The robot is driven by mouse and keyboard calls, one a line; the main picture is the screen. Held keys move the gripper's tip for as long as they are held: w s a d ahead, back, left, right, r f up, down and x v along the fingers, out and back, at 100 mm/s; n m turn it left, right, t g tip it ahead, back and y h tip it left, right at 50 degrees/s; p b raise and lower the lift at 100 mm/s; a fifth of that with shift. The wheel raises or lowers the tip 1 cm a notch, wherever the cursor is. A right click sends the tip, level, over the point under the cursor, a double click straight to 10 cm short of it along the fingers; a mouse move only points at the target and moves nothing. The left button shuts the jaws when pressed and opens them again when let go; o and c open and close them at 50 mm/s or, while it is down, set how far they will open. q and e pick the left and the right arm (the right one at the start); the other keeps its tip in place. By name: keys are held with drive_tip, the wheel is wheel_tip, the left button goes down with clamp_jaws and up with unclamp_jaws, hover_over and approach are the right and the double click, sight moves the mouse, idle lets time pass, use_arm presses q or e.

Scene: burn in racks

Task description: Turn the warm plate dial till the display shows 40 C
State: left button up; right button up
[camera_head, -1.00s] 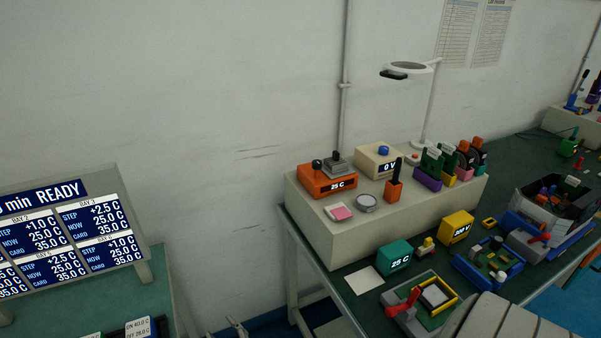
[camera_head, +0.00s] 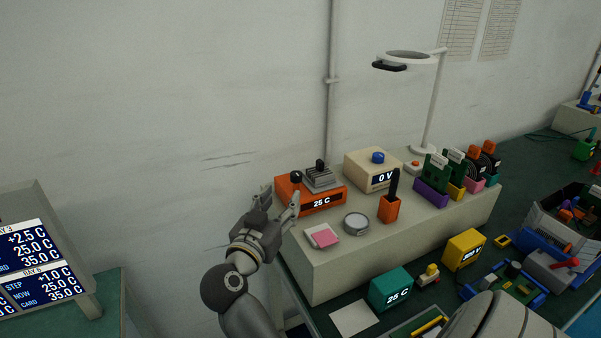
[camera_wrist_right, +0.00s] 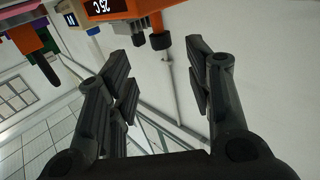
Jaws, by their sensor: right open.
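The orange warm plate unit (camera_head: 322,203) sits at the left end of the raised beige shelf, and its display reads 25 C. A dark round knob (camera_head: 296,177) stands on its top left, and a grey metal block with a black knob sits behind. My right gripper (camera_head: 281,195) is open and empty at the unit's left end, its fingers near the dark knob. In the right wrist view the orange unit (camera_wrist_right: 118,13) appears upside down at the top, with a black knob (camera_wrist_right: 161,42) beyond and between the spread fingertips. Contact is not visible. My left gripper is out of view.
A teal box (camera_head: 390,289) reading 25 C stands below.

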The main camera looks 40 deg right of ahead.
sight(294, 179)
drive_tip(key=x, duration=0.3)
drive_tip(key=shift+w+d+r, duration=0.2)
drive_tip(key=shift+r, duration=0.15)
drive_tip(key=x, duration=0.3)
drive_tip(key=shift+w+d+f+p, duration=0.15)
drive_tip(key=shift+d+f+p, duration=0.05)
drive_tip(key=shift+d+p, duration=0.1)
drive_tip(key=shift+x, duration=1)
drive_tip(key=shift+w+d, duration=0.1)
drive_tip(key=shift+d, duration=0.05)
drive_tip(key=shift+c, duration=0.5)
drive_tip(key=c, duration=0.9)
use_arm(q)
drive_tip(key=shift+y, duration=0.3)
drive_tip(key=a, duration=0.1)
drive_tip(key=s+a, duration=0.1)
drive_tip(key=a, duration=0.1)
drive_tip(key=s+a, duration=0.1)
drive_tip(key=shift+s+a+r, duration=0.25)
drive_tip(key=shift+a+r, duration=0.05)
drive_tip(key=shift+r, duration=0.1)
